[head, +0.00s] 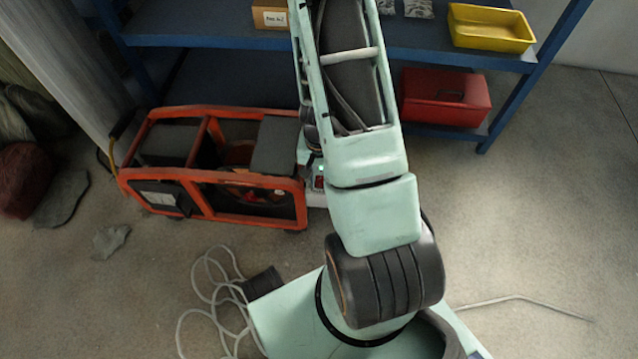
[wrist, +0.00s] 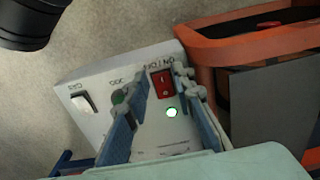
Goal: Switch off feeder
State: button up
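The feeder (wrist: 110,75) is a white box that fills the middle of the wrist view. A red rocker switch (wrist: 162,84) sits on its panel, with a lit green lamp (wrist: 171,112) below it. A white switch (wrist: 84,102) is further left on the same panel. My gripper (wrist: 161,68) is open, its two blue fingers apart on either side of the red switch; I cannot tell whether they touch the panel. In the head view only a sliver of the feeder (head: 317,199) shows beside my arm, and my gripper is hidden.
An orange-framed machine (head: 250,220) stands close to the feeder and also shows in the wrist view (wrist: 240,35). Behind is a blue shelf (head: 210,40) with a yellow bin (head: 490,28) and red box (head: 445,97). A loose cable (head: 215,290) lies on the floor.

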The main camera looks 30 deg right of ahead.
jog(key=shift+f, duration=0.3)
grip_shut()
jog(key=shift+w+d+r+g+y+p, duration=0.1)
jog(key=shift+w+r+g+y+p, duration=0.3)
jog(key=shift+p, duration=0.65)
jog(key=shift+d+f+g+y+p, duration=0.1)
jog(key=shift+f+g+y+p, duration=0.1)
jog(key=shift+g+y+p, duration=0.45)
jog(key=shift+h, duration=0.25)
